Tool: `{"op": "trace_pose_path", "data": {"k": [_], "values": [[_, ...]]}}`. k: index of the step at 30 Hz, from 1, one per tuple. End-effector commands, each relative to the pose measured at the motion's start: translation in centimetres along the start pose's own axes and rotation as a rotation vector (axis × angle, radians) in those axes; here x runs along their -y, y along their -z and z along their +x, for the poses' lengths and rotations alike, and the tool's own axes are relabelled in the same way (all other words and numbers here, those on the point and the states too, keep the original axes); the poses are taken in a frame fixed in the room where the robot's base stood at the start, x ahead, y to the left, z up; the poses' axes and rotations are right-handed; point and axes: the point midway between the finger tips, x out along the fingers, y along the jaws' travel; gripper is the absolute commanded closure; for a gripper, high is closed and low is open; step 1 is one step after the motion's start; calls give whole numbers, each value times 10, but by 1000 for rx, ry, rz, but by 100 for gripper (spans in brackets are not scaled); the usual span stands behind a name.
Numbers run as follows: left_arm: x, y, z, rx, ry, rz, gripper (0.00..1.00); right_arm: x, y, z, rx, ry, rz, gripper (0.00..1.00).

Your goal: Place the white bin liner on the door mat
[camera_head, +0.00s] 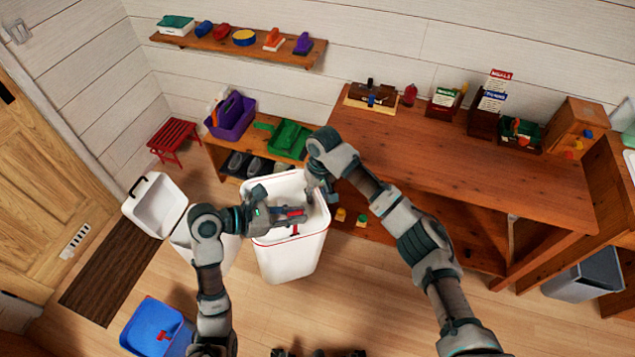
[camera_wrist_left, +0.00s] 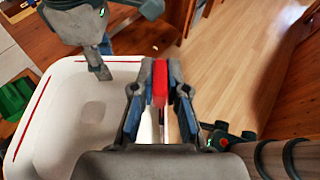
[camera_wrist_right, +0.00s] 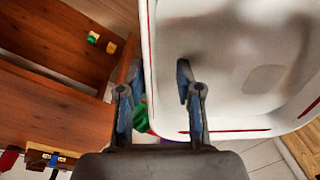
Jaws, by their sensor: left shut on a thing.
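The white bin liner (camera_head: 287,260), a deep tub with a red line along its rim, is at the centre of the head view. I cannot tell if its base touches the floor. My left gripper (camera_head: 295,213) is over its opening, shut on a red part (camera_wrist_left: 160,85) at the liner, likely a handle. My right gripper (camera_wrist_right: 157,80) is open at the liner's far right rim, one finger inside and one outside the wall; it also shows in the head view (camera_head: 327,187). The brown door mat (camera_head: 112,270) lies left, before the door.
A white bin (camera_head: 218,252) with a black-handled open lid (camera_head: 153,207) stands between liner and mat. A blue tub (camera_head: 150,325) is at the mat's near end. A wooden bench (camera_head: 470,165) is right, a low shelf with a purple caddy (camera_head: 232,118) behind, a red stool (camera_head: 175,140) back left.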

Motion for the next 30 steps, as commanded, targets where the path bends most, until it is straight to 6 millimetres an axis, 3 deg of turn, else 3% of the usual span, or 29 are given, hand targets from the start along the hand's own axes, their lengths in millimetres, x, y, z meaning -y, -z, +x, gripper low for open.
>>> {"op": "trace_pose_path", "data": {"k": [7,19,23,29,30], "values": [[0,-1,-1,2,-1,3,100,0,0,33,0,-1,0,65],[0,-1,-1,2,-1,2,100,0,1,41,-2,0,0,65],[0,-1,-1,2,-1,2,100,1,1,41,-2,0,-1,98],[0,-1,0,3,-1,3,100,3,0,40,-2,2,-4,100],[0,-1,0,3,-1,2,85,4,1,39,-3,5,-5,100]]}}
